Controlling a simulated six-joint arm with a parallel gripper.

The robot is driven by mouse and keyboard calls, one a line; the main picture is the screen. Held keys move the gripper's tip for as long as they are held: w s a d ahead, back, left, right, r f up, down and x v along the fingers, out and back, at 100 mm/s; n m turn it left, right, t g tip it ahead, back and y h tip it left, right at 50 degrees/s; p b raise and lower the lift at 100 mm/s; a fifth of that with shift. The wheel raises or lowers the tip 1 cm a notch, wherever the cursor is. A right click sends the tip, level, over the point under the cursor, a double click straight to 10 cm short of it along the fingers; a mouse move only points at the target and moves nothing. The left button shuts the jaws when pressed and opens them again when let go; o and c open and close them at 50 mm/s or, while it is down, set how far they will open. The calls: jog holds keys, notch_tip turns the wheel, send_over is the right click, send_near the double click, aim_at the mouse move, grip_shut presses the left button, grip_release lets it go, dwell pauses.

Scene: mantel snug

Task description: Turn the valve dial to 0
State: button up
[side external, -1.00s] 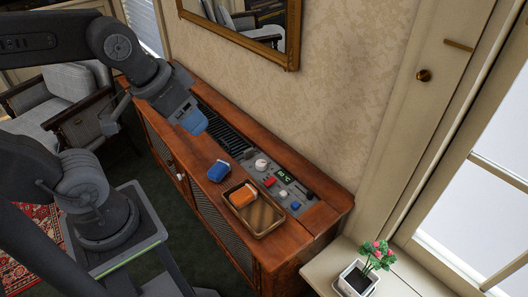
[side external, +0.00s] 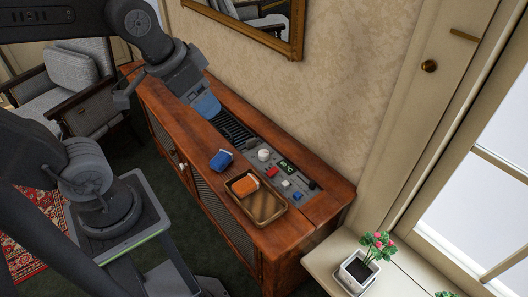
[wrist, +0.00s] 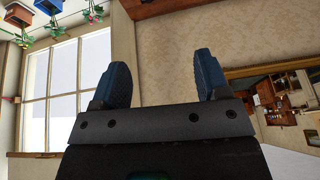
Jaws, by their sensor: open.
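The white round valve dial (side external: 264,155) sits on the grey control panel set into the top of the wooden cabinet. Its pointer and markings are too small to read. My gripper (side external: 207,106) is above the left part of the cabinet, left of and apart from the dial. In the wrist view my gripper (wrist: 162,82) shows two blue fingers spread apart with nothing between them. The dial is not in the wrist view, which faces the wall, window and mirror.
A red button (side external: 272,172), a green display (side external: 286,164) and a slider (side external: 311,184) share the panel. A blue object (side external: 221,160) and a tray (side external: 265,213) holding an orange item (side external: 245,185) stand in front. A potted plant (side external: 357,269) is at lower right.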

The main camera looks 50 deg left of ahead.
jog(key=w+a+f+m+g, duration=0.1)
jog(key=w+a+f+m, duration=0.15)
jog(key=w, duration=0.65)
jog(key=m+g, duration=0.4)
jog(key=m, duration=0.2)
send_over(264, 152)
notch_tip(264, 152, down, 24)
notch_tip(264, 152, down, 14)
jog(key=shift+f, duration=0.2)
jog(key=shift+c, duration=0.5)
jog(key=c, duration=0.8)
